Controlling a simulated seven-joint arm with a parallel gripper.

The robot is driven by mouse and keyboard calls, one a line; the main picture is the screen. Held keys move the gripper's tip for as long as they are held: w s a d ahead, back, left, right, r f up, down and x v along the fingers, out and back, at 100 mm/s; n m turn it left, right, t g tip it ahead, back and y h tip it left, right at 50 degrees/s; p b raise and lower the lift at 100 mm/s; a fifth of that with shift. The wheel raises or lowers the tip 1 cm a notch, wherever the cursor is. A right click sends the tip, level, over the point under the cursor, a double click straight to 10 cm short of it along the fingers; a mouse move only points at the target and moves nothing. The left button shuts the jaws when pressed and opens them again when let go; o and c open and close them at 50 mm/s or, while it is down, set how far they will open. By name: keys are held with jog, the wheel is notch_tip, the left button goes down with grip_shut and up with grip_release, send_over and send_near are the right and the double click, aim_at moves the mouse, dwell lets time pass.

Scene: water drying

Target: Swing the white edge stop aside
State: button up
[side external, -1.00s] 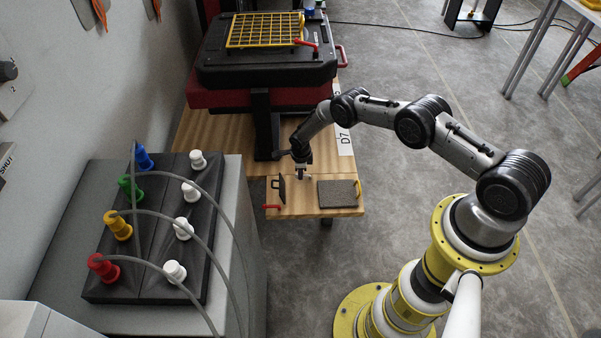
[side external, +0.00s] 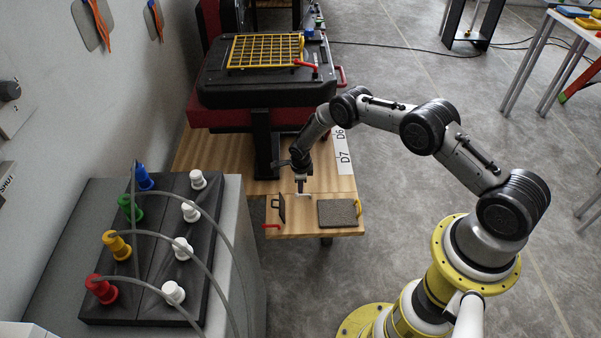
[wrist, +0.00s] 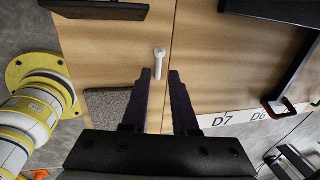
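The white edge stop (wrist: 159,62) is a small peg-like piece with a rounded head, on the wooden board beside a seam in the wrist view. In the side view it shows as a small white bit (side external: 303,194) just below my gripper (side external: 300,183). In the wrist view my gripper (wrist: 160,72) has its two dark fingers apart, with a clear gap. The stop appears in line with this gap, at the fingertips. I cannot tell whether either finger touches it, or how high the tips are above the board.
A grey textured pad (side external: 338,213) with a yellow handle lies right of the stop. A dark upright plate (side external: 281,208) and a red handle (side external: 271,226) are on the left. A black press with a yellow grid (side external: 265,52) stands behind. Its black post (side external: 264,150) rises near my gripper.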

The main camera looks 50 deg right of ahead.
notch_tip(320, 180, up, 8)
jog(key=s+a, duration=0.1)
jog(key=shift+s+r, duration=0.15)
jog(key=shift+r, duration=0.1)
jog(key=shift+a, duration=0.15)
